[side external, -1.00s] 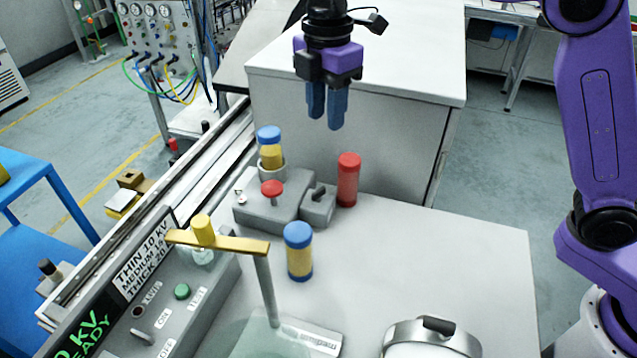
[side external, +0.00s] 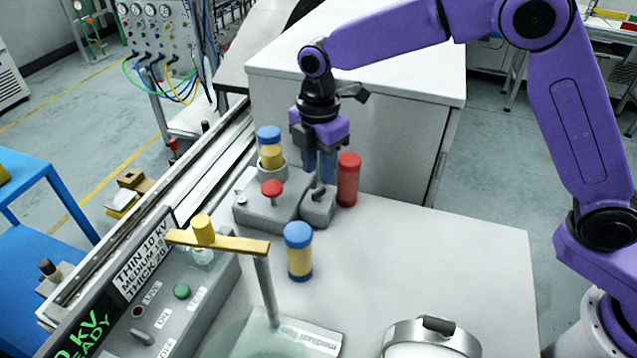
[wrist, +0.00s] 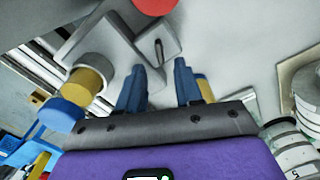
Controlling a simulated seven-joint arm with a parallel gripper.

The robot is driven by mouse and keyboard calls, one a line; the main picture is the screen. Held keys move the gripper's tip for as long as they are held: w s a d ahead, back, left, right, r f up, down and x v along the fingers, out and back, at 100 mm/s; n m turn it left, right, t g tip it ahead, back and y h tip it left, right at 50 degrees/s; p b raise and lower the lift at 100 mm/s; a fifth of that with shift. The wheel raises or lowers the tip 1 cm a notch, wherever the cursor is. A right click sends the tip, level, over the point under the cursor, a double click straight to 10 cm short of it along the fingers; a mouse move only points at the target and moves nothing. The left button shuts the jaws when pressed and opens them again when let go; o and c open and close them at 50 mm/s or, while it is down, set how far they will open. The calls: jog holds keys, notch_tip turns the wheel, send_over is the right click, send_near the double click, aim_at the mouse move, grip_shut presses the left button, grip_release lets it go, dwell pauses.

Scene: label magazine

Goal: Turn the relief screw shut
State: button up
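A grey housing (side external: 262,212) with a red mushroom knob (side external: 272,188) stands at the back left of the bench. A small silver fitting (side external: 240,198) sits on its left end, and a smaller grey block (side external: 317,210) with a thin upright piece adjoins its right end. No part is marked as the relief screw, so I cannot tell which it is. My gripper (side external: 321,181) points down just above the smaller block. In the wrist view my gripper (wrist: 160,88) has its two blue fingers apart and nothing between them. The slotted grey block (wrist: 140,40) shows beyond the fingertips.
A red cylinder (side external: 348,180) stands close right of my gripper. A yellow-topped lever (side external: 235,243) and a control box (side external: 180,300) are front left.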

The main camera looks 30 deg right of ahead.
aim_at(318, 191)
jog(key=shift+f, duration=2.55)
grip_shut()
